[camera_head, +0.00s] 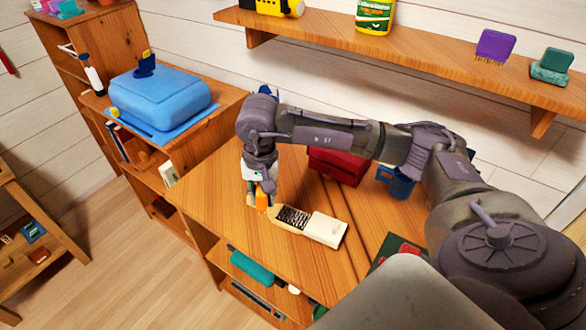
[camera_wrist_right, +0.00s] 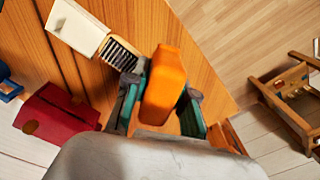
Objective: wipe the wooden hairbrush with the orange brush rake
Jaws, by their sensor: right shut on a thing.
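The wooden hairbrush (camera_head: 277,219) lies on the wooden tabletop with its dark bristles facing up. A cream block-like piece (camera_head: 326,230) adjoins it on the right; I cannot tell whether it is its handle. In the right wrist view the bristles (camera_wrist_right: 121,54) and the cream piece (camera_wrist_right: 77,27) lie just beyond the fingers. My right gripper (camera_head: 257,197) is shut on the orange brush rake (camera_wrist_right: 163,85), held at the hairbrush's left end. The rake (camera_head: 262,199) is partly hidden in the head view, and I cannot tell whether it touches the hairbrush. My left gripper is not in view.
A red box (camera_head: 337,166) and a blue mug (camera_head: 401,183) stand behind the hairbrush, near my right arm. A blue case (camera_head: 163,97) sits on the cabinet at the left. A wall shelf (camera_head: 420,52) runs above. The tabletop left of the gripper is clear.

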